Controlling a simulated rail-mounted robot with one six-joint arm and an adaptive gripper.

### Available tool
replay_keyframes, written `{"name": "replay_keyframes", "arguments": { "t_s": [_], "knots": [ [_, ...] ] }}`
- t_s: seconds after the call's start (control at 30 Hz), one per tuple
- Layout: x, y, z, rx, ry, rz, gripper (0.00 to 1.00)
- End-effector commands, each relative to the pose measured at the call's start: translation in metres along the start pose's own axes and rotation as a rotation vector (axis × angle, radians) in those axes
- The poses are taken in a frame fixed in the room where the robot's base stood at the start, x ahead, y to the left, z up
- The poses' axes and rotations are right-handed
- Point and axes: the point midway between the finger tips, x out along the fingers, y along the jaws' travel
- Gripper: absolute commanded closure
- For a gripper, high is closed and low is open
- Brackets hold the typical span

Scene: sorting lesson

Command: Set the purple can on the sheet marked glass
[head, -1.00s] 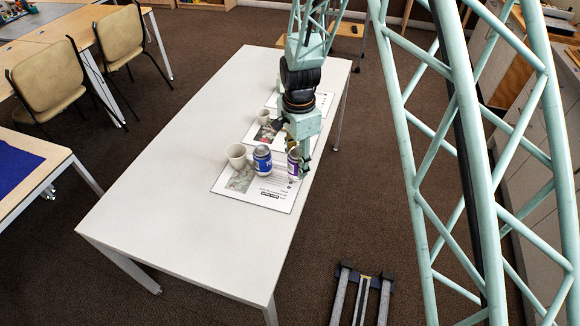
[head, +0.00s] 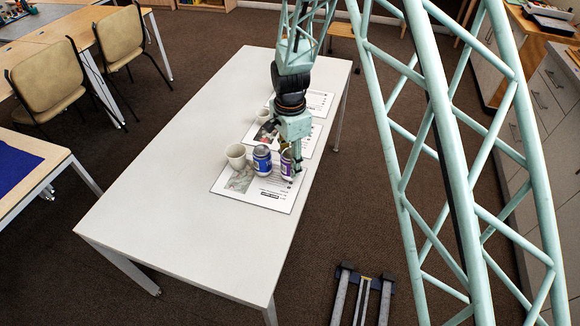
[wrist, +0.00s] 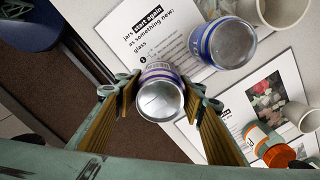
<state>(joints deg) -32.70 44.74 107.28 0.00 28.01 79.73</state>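The purple can (head: 287,162) is upright between the fingers of my gripper (head: 293,160), which appears closed around it. In the wrist view its silver lid (wrist: 159,100) shows between the two fingers (wrist: 160,108). The sheet marked glass (head: 272,200) is the nearest sheet on the white table; its "glass" text (wrist: 150,42) reads in the wrist view. The can is over this sheet's right part. I cannot tell whether its base touches the sheet.
A blue can (head: 262,160) stands just left of the purple one on the same sheet, with a white cup (head: 236,156) beyond it. A second sheet (head: 308,142) behind holds another cup (head: 263,116) and an orange-labelled container (wrist: 268,142). The table's near half is clear.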

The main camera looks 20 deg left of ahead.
Motion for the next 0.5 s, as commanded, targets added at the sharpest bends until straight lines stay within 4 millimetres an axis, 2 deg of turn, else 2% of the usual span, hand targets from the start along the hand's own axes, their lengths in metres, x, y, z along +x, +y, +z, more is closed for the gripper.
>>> {"name": "replay_keyframes", "arguments": {
  "t_s": [0.13, 0.5],
  "knots": [
    [0.0116, 0.0002, 0.0000, 0.000, 0.000, 0.001, 0.68],
    [0.0128, -0.0001, 0.0000, 0.000, 0.000, 0.000, 0.68]
  ]
}}
